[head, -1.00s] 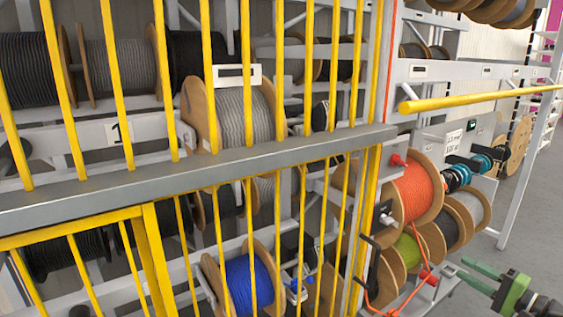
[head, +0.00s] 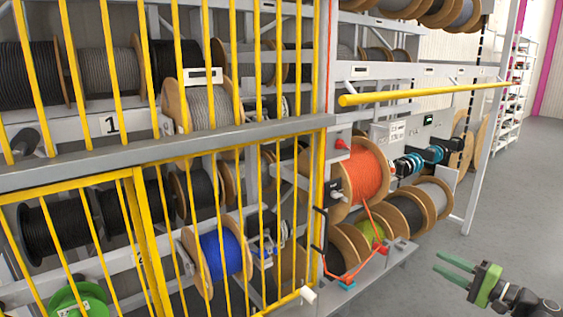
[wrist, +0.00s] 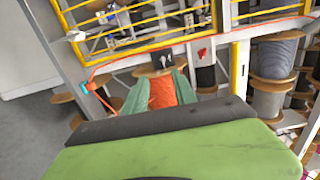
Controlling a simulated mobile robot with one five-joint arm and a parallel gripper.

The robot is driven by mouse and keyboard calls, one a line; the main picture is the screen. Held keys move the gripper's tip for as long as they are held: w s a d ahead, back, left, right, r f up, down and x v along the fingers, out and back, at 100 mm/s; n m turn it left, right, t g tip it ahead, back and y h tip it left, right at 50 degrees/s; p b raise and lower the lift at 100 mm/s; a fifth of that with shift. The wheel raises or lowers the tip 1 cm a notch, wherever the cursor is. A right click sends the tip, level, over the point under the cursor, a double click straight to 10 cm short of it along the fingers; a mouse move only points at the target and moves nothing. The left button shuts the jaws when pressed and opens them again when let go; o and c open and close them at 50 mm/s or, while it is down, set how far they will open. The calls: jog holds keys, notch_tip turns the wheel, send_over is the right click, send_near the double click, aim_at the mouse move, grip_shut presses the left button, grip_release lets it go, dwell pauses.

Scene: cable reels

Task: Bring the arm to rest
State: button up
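My gripper (head: 439,262) is at the lower right in the head view, over the grey floor. Its two green fingers are apart, with nothing between them. It is clear of the rack, to the right of the orange cable reel (head: 362,177). In the wrist view, the fingers of my gripper (wrist: 160,88) also stand apart. The orange reel (wrist: 162,92) shows beyond the gap between them, and the green gripper body hides the lower part of that view.
A yellow barred fence (head: 140,225) with a grey rail (head: 160,151) stands at the left, before several cable reels. A yellow bar (head: 425,94) sticks out to the right. An orange cable (head: 382,232) hangs by the lower reels. The floor (head: 500,190) at the right is free.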

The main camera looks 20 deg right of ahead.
jog(key=w+a+n+g+y, duration=0.3)
jog(key=w+a+n+y, duration=0.15)
jog(key=w+a, duration=1.1)
jog(key=w+a+f+n+g+y, duration=0.2)
jog(key=w+a+f+g, duration=0.15)
jog(key=a, duration=0.55)
jog(key=w+a+f+n+g+y, duration=0.1)
jog(key=w+a+f+g, duration=0.1)
jog(key=w+a, duration=0.5)
jog(key=s+a+f+n+g+h, duration=0.2)
jog(key=a+f+g, duration=0.15)
jog(key=a, duration=0.55)
jog(key=s+a+f+n+g+h, duration=0.15)
jog(key=a+f, duration=0.35)
jog(key=a, duration=0.5)
jog(key=s+a+f+n+g+h, duration=0.1)
jog(key=s+a+f+n+g, duration=0.25)
jog(key=a, duration=0.55)
jog(key=d+f+h, duration=0.6)
jog(key=d+h, duration=0.2)
jog(key=d, duration=0.1)
jog(key=shift+f, duration=0.3)
jog(key=shift+s+n, duration=0.1)
jog(key=shift+n, duration=0.15)
